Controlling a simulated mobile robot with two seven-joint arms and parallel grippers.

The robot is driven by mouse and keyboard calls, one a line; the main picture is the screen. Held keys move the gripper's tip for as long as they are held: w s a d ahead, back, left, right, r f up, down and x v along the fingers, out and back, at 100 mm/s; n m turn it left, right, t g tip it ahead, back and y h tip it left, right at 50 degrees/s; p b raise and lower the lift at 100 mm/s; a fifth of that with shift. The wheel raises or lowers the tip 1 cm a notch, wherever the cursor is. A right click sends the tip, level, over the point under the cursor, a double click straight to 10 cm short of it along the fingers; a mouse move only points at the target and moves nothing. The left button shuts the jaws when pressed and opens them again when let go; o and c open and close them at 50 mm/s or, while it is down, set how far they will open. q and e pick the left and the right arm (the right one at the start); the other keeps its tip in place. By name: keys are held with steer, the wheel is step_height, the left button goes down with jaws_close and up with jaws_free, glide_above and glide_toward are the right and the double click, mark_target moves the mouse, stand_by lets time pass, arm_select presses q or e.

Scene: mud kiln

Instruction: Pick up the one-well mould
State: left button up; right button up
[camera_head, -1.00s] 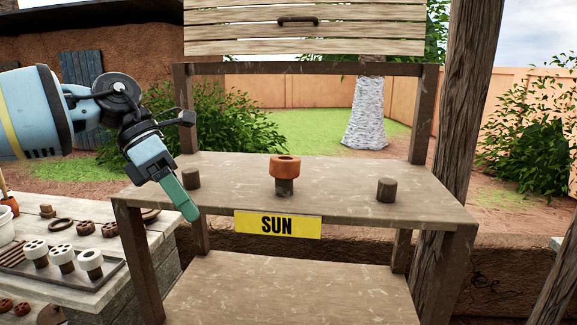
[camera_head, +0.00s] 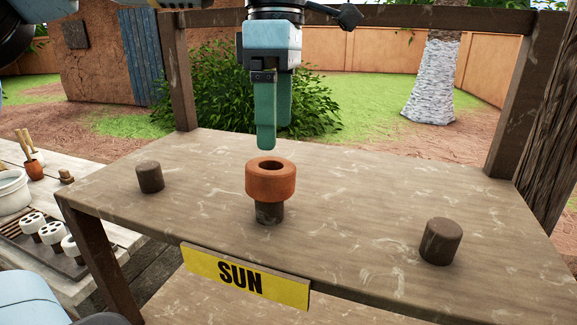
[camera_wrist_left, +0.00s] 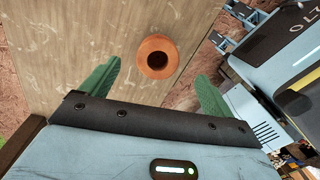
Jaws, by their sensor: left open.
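The one-well mould (camera_head: 271,182) is an orange-brown ring with one round hole. It sits on a short dark peg (camera_head: 269,212) in the middle of the wooden shelf above the SUN sign. My left gripper (camera_head: 268,140) points down just above and behind the mould, apart from it. In the left wrist view the mould (camera_wrist_left: 157,57) lies ahead of the two spread green fingers (camera_wrist_left: 158,82), nearly centred between them, with nothing held. My right gripper is not in view.
Two bare pegs stand on the shelf (camera_head: 370,215), one at left (camera_head: 150,177) and one at right (camera_head: 441,241). A yellow SUN sign (camera_head: 245,277) is on the front edge. White moulds (camera_head: 50,232) and a pot (camera_head: 12,192) stand on a bench at left.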

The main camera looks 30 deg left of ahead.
mark_target(273, 165)
arm_select(q)
steer(key=shift+s+f, duration=0.1)
steer(key=shift+s, duration=0.4)
steer(key=shift+f, duration=0.85)
steer(key=shift+w+f, duration=0.15)
steer(key=shift+f, duration=0.2)
steer(key=shift+f+p, duration=0.3)
steer(key=shift+f, duration=0.2)
step_height(273, 165, down, 3)
steer(key=shift+a+f+p, duration=0.1)
steer(key=shift+a+p, duration=0.05)
steer(key=shift+p, duration=0.25)
steer(key=shift+f, duration=0.45)
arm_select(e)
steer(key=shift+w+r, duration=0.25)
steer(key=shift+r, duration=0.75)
